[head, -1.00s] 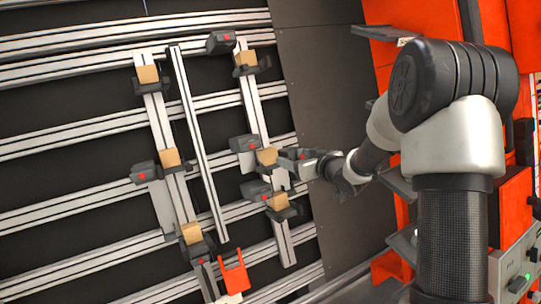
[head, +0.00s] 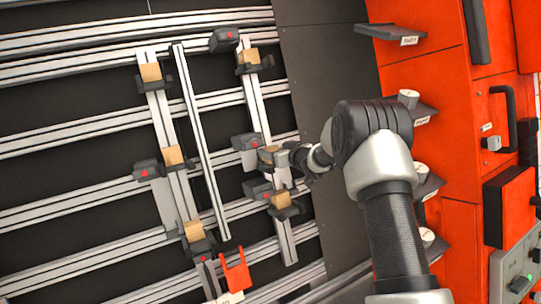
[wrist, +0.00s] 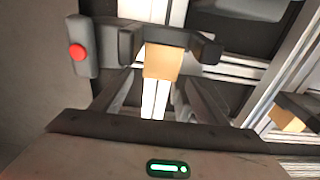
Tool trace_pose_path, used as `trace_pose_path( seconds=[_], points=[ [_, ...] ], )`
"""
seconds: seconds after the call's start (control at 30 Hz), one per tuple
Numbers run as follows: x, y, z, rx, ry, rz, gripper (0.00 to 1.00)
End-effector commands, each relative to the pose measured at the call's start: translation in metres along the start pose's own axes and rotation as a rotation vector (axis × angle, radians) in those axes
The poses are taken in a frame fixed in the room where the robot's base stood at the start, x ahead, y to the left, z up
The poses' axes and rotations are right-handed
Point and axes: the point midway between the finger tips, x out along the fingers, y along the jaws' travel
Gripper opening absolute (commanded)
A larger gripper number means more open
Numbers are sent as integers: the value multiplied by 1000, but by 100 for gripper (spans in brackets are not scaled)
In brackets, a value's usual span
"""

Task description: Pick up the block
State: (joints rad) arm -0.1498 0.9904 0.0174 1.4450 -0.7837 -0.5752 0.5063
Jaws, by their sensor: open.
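Several tan blocks sit in dark holders on two upright rails of the gantry. In the wrist view one tan block (wrist: 162,62) is straight ahead, in a dark bracket (wrist: 190,40) that spans its upper side. My gripper (wrist: 158,84) is open, with one finger to each side below the block, and nothing is between the fingers. In the head view my gripper (head: 286,155) is at the middle holder of the right rail, close to the block (head: 268,154) there. My gripper partly hides that block; I cannot tell whether they touch.
Other blocks sit above (head: 248,57) and below (head: 281,200) on the right rail, and on the left rail (head: 172,156). A grey box with a red button (wrist: 82,50) stands left of the bracket. Orange cabinets with shelves (head: 392,33) are at the right.

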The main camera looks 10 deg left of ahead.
Motion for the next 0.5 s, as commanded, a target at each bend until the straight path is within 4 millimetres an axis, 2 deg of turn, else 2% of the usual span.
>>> trace_pose_path(
  seconds=[0.13,0.4,0.5],
  points=[
    [17,0,0,0,0,1,67],
    [20,0,0,0,1,1,67],
    [20,0,0,0,1,1,52]
  ],
)
